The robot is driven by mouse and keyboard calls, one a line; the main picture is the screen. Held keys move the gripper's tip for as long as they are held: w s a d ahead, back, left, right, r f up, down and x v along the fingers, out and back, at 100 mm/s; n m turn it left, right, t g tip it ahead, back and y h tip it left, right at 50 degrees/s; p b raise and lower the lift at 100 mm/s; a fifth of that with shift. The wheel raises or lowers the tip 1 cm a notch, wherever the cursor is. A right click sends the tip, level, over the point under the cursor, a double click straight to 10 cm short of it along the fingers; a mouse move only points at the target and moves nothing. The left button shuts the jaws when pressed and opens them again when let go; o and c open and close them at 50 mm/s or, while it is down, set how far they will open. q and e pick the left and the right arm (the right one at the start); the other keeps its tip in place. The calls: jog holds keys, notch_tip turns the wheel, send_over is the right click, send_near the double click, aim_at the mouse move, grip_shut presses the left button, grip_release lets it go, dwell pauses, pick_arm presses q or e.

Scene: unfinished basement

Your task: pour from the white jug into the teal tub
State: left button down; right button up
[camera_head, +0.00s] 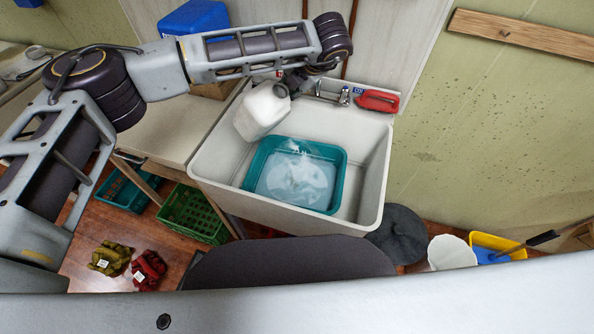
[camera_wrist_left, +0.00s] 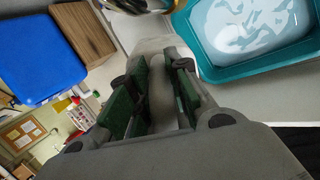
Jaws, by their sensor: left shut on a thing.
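The white jug (camera_head: 262,110) hangs at the back left of the sink, beside the teal tub's back left corner. It leans in the picture, its neck end toward the upper right; I see no stream from it. My left gripper (camera_head: 290,82) is shut on it near the neck, partly hidden by my wrist. In the left wrist view the green-padded fingers (camera_wrist_left: 160,85) hold the pale jug (camera_wrist_left: 150,46) between them. The teal tub (camera_head: 340,178) stands in the sink with pale bluish-white liquid in it, and it also shows in the left wrist view (camera_wrist_left: 222,74). My right gripper is out of view.
A blue box (camera_head: 193,17) stands on the counter to the left. Green crates and gloves lie on the floor; a yellow tray (camera_head: 497,243) is at right.

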pick_arm(q)
jog(key=shift+w+a+f+t+y+b, duration=0.15)
jog(key=shift+f+t+y+b, duration=0.2)
jog(key=shift+b, duration=0.6)
jog(key=shift+r, duration=0.1)
dwell(0.4)
jog(key=shift+w+a+f+t+y+b, duration=0.1)
jog(key=shift+a+f+t+y+b, duration=0.15)
jog(key=shift+b, duration=0.55)
jog(key=shift+w+f+b, duration=0.1)
jog(key=shift+f+b, duration=0.1)
jog(key=shift+b, duration=0.25)
